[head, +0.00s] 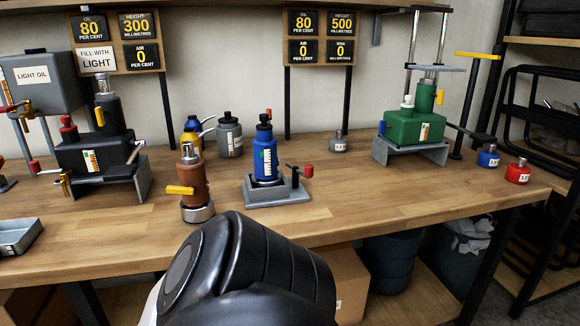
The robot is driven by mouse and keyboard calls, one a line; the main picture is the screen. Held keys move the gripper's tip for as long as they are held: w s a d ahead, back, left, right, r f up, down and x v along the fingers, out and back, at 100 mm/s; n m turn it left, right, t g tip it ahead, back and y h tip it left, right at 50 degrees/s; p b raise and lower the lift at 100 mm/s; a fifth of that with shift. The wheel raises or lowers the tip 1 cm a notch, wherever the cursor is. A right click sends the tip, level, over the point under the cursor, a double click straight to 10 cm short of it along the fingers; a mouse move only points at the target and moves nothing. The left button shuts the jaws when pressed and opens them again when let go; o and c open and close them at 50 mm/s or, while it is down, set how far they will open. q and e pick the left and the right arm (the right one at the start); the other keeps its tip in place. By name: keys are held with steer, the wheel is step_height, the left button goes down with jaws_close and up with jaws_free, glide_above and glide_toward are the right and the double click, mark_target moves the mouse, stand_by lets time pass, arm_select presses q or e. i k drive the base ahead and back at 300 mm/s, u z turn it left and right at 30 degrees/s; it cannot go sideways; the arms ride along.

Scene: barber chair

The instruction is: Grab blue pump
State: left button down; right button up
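A blue pump (265,160) with a black cap and a white scale label stands upright in a grey metal stand (290,193) on the wooden workbench (345,205). A black lever with a red knob (307,171) is at the stand's right side. A second blue item, a bottle with a yellow lower part (193,127), stands farther back, partly hidden by a brown pump (191,183). Neither of my grippers shows. A black link of my arm fills the bottom middle, in front of the bench edge and below the blue pump.
The brown pump with a yellow handle stands left of the blue pump. A grey bottle (230,136) is behind them. A black machine (95,160) is at left, a green machine (415,129) at right.

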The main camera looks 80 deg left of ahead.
mark_target(265, 145)
steer(key=u, duration=2.65)
